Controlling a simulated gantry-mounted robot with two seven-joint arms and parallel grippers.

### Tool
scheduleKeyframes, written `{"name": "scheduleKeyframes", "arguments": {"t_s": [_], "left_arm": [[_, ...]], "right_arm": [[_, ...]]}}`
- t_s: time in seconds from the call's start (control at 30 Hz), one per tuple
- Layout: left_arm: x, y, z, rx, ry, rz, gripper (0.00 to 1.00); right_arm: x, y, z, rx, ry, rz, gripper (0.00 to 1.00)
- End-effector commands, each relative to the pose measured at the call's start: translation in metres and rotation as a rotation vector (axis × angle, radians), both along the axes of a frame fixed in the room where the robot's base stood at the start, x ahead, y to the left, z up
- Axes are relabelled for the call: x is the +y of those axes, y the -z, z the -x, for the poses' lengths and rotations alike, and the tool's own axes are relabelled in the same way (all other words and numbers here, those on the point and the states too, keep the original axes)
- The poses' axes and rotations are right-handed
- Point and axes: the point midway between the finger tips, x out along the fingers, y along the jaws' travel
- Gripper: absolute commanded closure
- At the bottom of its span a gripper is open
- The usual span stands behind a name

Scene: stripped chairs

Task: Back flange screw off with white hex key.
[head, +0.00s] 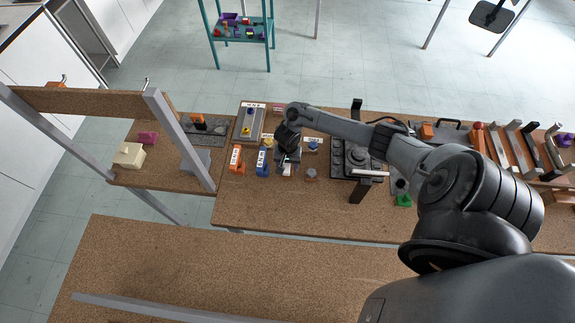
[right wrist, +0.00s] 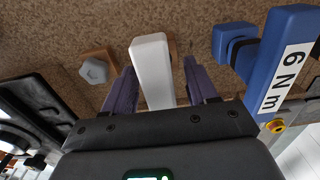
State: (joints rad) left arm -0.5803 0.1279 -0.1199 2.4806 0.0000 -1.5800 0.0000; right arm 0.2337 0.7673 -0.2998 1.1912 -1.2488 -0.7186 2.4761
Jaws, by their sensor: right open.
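A white block-shaped piece, which looks like the handle of the white hex key (right wrist: 152,62), stands between the fingers of my right gripper (right wrist: 160,88) in the right wrist view. The fingers are open on both sides of it, with gaps visible. In the head view my right gripper (head: 288,157) points down over the bench, and the white piece (head: 287,170) shows just below it. I cannot pick out the back flange screw for certain. A dark fixture (head: 358,160) stands on the bench to the right of the gripper. My left gripper is not in view.
A blue tool (right wrist: 277,62) labelled 6 N m stands close to the right in the wrist view. A grey hexagonal piece (right wrist: 94,71) lies to the left. An orange tool (head: 237,160) stands left of the blue one (head: 262,163). The bench front (head: 285,210) is clear.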

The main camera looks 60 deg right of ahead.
Motion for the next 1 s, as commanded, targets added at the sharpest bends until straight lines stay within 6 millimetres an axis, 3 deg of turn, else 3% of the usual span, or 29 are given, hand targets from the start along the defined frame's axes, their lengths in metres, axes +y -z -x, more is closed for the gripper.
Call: {"name": "scheduleKeyframes", "arguments": {"t_s": [0.33,0.7,1.0], "left_arm": [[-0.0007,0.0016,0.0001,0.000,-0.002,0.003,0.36],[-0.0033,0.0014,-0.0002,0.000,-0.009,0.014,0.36],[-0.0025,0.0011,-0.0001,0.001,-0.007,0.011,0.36]], "right_arm": [[-0.0003,0.0064,-0.0004,-0.001,0.000,0.001,0.43],[-0.0005,0.0062,-0.0004,-0.002,0.000,0.001,0.99],[-0.0005,0.0050,-0.0008,-0.003,0.000,0.001,1.00]]}}
